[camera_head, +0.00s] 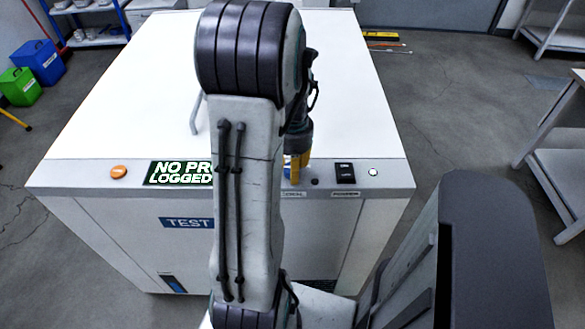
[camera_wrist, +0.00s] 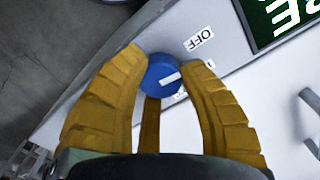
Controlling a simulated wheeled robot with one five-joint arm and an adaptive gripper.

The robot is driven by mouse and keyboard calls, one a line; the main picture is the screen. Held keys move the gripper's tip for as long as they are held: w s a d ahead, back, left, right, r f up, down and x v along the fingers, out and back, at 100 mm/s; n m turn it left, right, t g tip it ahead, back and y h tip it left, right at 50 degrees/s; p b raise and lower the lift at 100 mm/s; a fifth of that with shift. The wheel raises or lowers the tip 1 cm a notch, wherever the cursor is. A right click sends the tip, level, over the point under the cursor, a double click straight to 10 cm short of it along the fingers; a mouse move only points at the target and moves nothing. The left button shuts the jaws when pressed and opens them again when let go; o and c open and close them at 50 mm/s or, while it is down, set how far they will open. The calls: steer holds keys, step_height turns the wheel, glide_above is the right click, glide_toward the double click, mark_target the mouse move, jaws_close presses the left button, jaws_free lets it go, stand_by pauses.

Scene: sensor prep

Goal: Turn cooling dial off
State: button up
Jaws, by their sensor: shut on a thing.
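The cooling dial (camera_wrist: 160,72) is a round blue knob with a white pointer mark, on the white panel of the test cabinet. In the wrist view its mark points right, below the OFF label (camera_wrist: 198,39) and not straight at it. Another label (camera_wrist: 180,97) is mostly hidden by a finger. My gripper (camera_wrist: 166,68) has its yellow fingers closed around the dial, one on each side and a third below. In the head view my gripper (camera_head: 298,167) is at the front panel, and only a sliver of the blue dial (camera_head: 287,171) shows beside my arm.
A black power switch (camera_head: 345,173) and a small lit indicator (camera_head: 373,172) sit right of the dial. A green display (camera_head: 180,173), partly hidden by my arm, and an orange button (camera_head: 119,172) are left. A grey handle (camera_head: 195,115) stands on the cabinet top.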

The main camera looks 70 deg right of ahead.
steer(key=shift+d+n, duration=0.2)
steer(key=shift+n, duration=0.5)
steer(key=o, duration=1.2)
steer(key=shift+w, duration=0.1)
steer(key=shift+c, duration=0.2)
step_height(320, 180, up, 12)
stand_by(0.5)
